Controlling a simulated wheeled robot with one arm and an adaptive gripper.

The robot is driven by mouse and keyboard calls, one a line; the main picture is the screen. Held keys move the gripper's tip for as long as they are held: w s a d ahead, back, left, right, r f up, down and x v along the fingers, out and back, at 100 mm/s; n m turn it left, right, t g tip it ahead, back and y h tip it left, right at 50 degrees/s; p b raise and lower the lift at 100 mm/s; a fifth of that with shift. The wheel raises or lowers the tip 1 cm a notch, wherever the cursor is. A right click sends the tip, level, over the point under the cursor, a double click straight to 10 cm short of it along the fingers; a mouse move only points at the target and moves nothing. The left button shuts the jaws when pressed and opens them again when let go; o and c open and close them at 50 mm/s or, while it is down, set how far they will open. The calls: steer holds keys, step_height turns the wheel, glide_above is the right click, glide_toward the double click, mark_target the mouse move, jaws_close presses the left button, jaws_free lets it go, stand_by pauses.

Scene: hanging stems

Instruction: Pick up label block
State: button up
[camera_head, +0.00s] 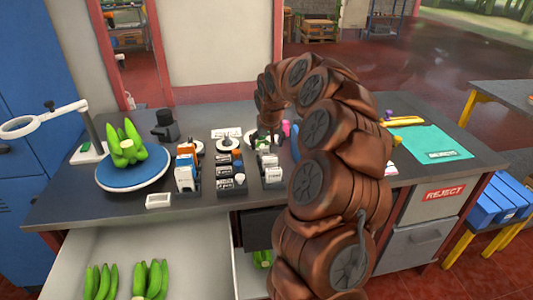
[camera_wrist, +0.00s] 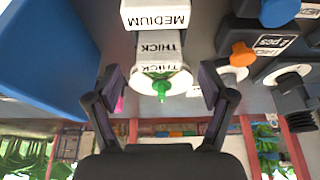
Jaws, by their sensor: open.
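White label blocks (camera_head: 271,173) stand in a dark rack on the bench, just in front of my gripper (camera_head: 265,137) in the head view. In the wrist view a block marked MEDIUM (camera_wrist: 155,15) is at the top, with blocks marked THICK (camera_wrist: 158,42) below it. My gripper (camera_wrist: 160,80) is open, its two dark fingers apart on either side of a white round piece with a green tip (camera_wrist: 161,84). This piece partly covers the lower THICK block. I cannot tell whether the fingers touch anything.
Other racks (camera_head: 230,173) stand to the left. A green banana bunch (camera_head: 127,148) rests on a blue round plate (camera_head: 133,178). A magnifier lamp (camera_head: 88,135) stands at the left. A teal mat (camera_head: 432,139) lies at the right. An open drawer (camera_head: 185,250) holds more bananas.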

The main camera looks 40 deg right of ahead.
mark_target(267, 147)
steer(key=shift+p+x, duration=0.4)
steer(key=shift+x, duration=1.3)
steer(key=shift+s+f, duration=0.1)
steer(key=c, duration=1.2)
